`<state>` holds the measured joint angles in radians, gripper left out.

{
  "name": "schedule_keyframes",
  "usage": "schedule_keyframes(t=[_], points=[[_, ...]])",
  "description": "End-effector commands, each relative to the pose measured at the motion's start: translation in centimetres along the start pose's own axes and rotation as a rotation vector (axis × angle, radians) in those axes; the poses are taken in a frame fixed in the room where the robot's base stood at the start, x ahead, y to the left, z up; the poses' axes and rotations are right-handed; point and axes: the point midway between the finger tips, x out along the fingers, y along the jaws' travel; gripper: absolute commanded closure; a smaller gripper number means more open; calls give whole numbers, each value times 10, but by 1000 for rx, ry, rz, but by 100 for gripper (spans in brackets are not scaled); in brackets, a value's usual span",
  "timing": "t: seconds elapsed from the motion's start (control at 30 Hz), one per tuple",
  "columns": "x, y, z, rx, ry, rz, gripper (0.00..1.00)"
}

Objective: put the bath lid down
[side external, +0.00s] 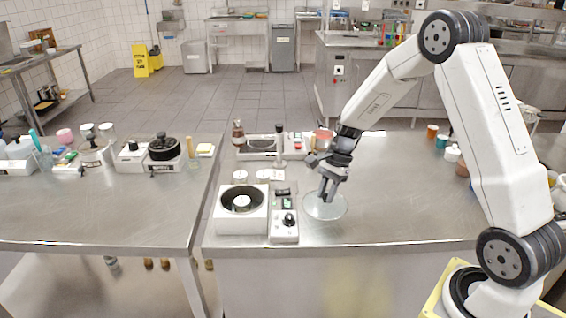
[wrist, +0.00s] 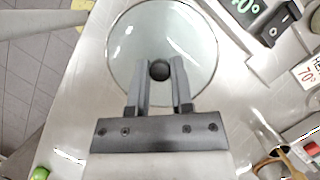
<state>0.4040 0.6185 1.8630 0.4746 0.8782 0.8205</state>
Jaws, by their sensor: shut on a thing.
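The bath lid is a round, clear glass disc with a dark knob at its centre. In the side view the lid (side external: 325,207) is just right of the white water bath (side external: 242,209), over the steel bench. My gripper (side external: 326,196) points down at the lid's middle. In the wrist view the lid (wrist: 130,50) fills the upper middle, and my gripper (wrist: 160,72) is shut on its dark knob (wrist: 159,70). The bath's round opening is uncovered in the side view. Whether the lid touches the bench or hangs slightly above it, I cannot tell.
A control panel with green digits (side external: 285,218) adjoins the bath; its display also shows in the wrist view (wrist: 246,8). Several bottles and devices stand behind. Bare steel bench (side external: 410,215) lies right of the lid. The bench's front edge is close.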

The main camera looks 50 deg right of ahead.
Motion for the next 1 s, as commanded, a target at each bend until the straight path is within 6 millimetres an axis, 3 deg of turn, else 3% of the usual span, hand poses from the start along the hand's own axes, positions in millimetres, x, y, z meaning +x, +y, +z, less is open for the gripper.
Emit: schedule_keyframes(t=[0.5,0.97,1.0], points=[[33,-5,-15,0,-1,1,100],[36,-5,-16,0,0,1,100],[36,-5,-16,0,0,0,60]])
